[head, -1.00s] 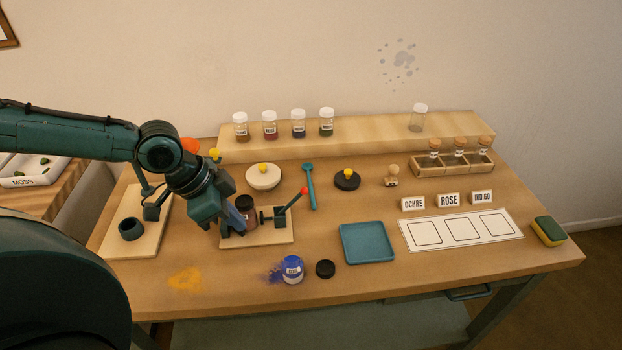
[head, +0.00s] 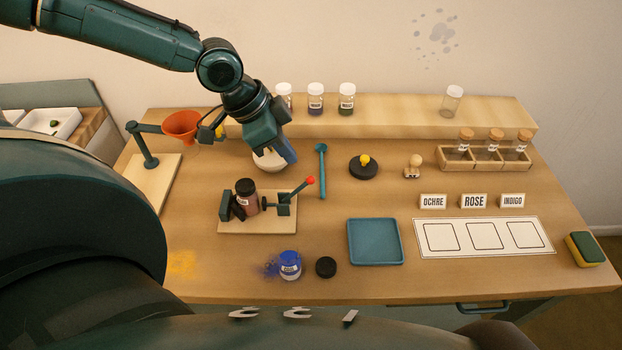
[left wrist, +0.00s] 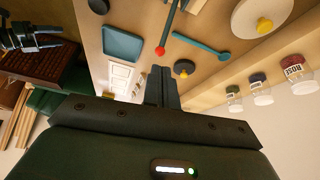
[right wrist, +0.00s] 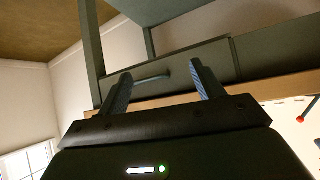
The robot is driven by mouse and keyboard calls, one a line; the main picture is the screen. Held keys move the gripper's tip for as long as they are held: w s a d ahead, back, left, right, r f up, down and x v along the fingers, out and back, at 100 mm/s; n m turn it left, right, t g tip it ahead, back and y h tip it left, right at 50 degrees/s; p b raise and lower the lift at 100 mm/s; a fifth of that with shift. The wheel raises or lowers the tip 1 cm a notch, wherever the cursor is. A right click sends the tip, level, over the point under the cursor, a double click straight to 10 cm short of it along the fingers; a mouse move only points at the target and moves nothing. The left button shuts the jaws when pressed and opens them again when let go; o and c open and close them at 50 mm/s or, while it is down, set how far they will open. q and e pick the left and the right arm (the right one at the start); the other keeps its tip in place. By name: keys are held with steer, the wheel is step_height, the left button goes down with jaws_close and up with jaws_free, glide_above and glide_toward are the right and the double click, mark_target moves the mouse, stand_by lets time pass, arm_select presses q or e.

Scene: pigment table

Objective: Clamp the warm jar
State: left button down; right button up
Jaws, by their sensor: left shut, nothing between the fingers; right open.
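A dark red jar with a black lid (head: 246,197) stands upright in a clamp on a pale board (head: 258,226). A dark jaw block is at its left, and the clamp's screw and lever with a red knob (head: 310,180) are at its right. I cannot tell whether the right pad touches the jar. My right gripper (right wrist: 160,88) is open and empty, facing the table's drawer front.
A blue tray (head: 375,260), an open blue pigment jar (head: 290,265) and a black lid (head: 326,267) are in front. A blue spoon (head: 321,172) and a black disc with a yellow knob (head: 363,167) lie right of the bowl. A stand holds an orange funnel (head: 182,126) at left.

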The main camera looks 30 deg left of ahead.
mark_target(308, 178)
arm_select(q)
steer(key=b+x, duration=0.4)
steer(key=x, duration=0.1)
steer(key=shift+a, duration=0.15)
steer(key=shift+w+d+f+b, duration=0.15)
steer(key=shift+d+f+b, duration=0.1)
steer(key=shift+f+b, duration=0.45)
steer(key=shift+w+d, duration=0.1)
arm_select(e)
steer(key=shift+w+a+f+t+y, duration=0.25)
steer(key=shift+a+f, duration=0.05)
steer(key=shift+a, duration=0.25)
steer(key=shift+w+a+f+t+y, duration=0.25)
steer(key=shift+a+f, duration=0.05)
steer(key=shift+a, duration=0.2)
